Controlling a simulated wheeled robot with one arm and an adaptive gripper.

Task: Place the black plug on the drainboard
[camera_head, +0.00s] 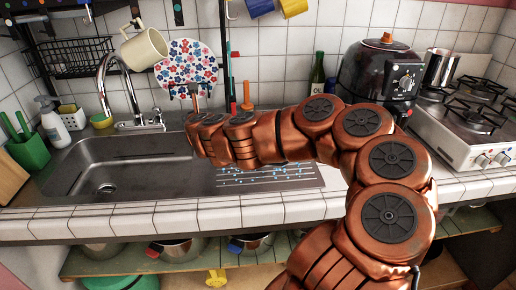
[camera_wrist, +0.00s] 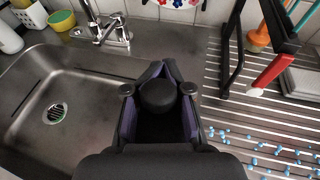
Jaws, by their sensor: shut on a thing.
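My gripper (camera_wrist: 160,75) is shut on the black plug (camera_wrist: 158,95), a round, dark piece between its purple-lined fingers in the wrist view. The drainboard (camera_wrist: 228,105) is the ridged metal area to the right of the sink, with small blue beads scattered on it. It also shows in the head view (camera_head: 300,181), partly covered by my arm. The gripper and plug are over the area between the sink basin and the drainboard; their height is hard to tell. In the head view my arm hides the plug.
The sink basin (camera_head: 145,168) lies left of the drainboard, with the faucet (camera_head: 133,95) behind it. In the wrist view a black rack (camera_wrist: 237,50) and a red-handled tool (camera_wrist: 271,75) stand at the drainboard's back. A dark cooker (camera_head: 380,70) and stove (camera_head: 470,125) are farther right.

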